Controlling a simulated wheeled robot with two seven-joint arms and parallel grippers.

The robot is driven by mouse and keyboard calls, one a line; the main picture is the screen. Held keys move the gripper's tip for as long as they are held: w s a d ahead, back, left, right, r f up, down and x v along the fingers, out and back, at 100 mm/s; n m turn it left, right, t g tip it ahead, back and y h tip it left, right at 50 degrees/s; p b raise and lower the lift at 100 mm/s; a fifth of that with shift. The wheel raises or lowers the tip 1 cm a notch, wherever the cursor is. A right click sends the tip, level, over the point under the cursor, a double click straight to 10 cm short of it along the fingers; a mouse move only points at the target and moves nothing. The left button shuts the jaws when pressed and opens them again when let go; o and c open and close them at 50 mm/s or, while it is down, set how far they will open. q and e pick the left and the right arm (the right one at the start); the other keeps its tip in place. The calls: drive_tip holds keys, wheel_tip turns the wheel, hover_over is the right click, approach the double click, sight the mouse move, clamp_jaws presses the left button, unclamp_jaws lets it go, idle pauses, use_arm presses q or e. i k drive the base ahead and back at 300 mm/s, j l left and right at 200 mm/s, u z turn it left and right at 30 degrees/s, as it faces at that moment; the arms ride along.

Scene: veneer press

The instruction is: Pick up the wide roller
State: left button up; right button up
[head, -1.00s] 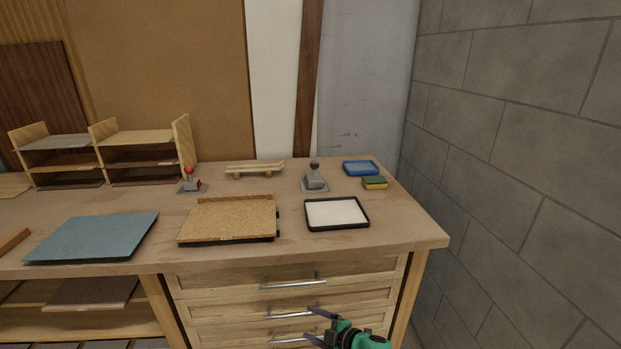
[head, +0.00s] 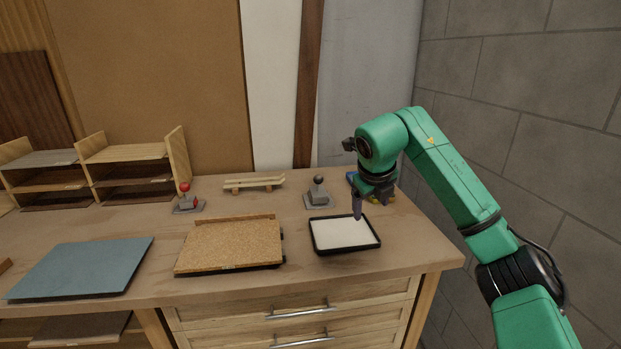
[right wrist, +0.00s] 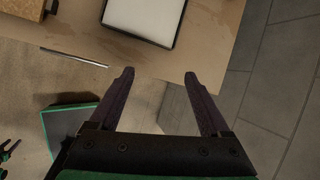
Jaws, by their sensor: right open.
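I cannot make out a wide roller in either view. A low wooden rest (head: 253,184) stands at the back of the bench, and no roller shows on it.
A cork board (head: 228,245) and a blue-grey panel (head: 82,268) lie on the bench (head: 300,285). A red-knobbed lever (head: 187,200) and a black-knobbed lever (head: 318,194) stand behind. Shelves (head: 125,152) are at the left. A block wall (head: 530,120) bounds the right.

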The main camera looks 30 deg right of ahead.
sight(320, 195)
drive_tip(key=i, duration=1.15)
